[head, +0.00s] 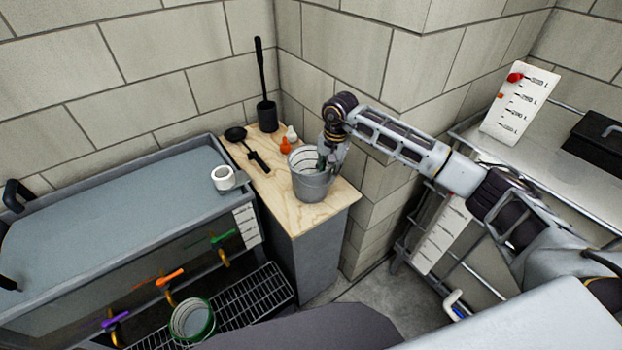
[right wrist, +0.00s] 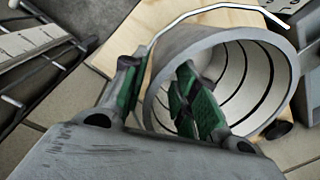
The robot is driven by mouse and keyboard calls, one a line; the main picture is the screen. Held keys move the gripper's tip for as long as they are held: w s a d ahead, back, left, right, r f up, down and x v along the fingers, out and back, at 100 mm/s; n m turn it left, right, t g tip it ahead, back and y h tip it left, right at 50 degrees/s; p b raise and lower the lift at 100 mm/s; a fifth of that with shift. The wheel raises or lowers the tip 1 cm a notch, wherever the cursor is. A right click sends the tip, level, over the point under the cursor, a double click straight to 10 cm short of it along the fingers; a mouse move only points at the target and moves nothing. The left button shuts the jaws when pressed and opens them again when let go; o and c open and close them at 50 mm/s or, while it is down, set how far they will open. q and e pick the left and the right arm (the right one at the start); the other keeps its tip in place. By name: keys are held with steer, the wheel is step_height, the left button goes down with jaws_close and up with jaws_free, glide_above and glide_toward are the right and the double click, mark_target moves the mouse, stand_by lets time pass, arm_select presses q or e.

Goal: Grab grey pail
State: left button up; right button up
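The grey pail (head: 312,187) stands upright on the wooden top of the corner cabinet, its pale ribbed inside showing. My right gripper (head: 327,160) reaches down at the pail's rim from the right. In the right wrist view, my right gripper (right wrist: 158,95) has its green-padded fingers apart, one inside the pail (right wrist: 240,80) and one outside. The pail's wall lies between them, with a gap visible beside it. A thin wire handle arches over the rim. My left gripper is in none of the views.
On the wooden top (head: 335,205) are a black ladle (head: 237,135), a black brush in a holder (head: 266,115) and small orange and white bottles. A white roll (head: 223,178) sits on the grey tank (head: 120,190) at left. Block walls stand close behind.

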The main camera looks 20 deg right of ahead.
jaws_close()
steer(key=shift+r, duration=0.2)
stand_by(0.4)
steer(key=shift+r+b, duration=1.1)
steer(key=shift+r, duration=3.75)
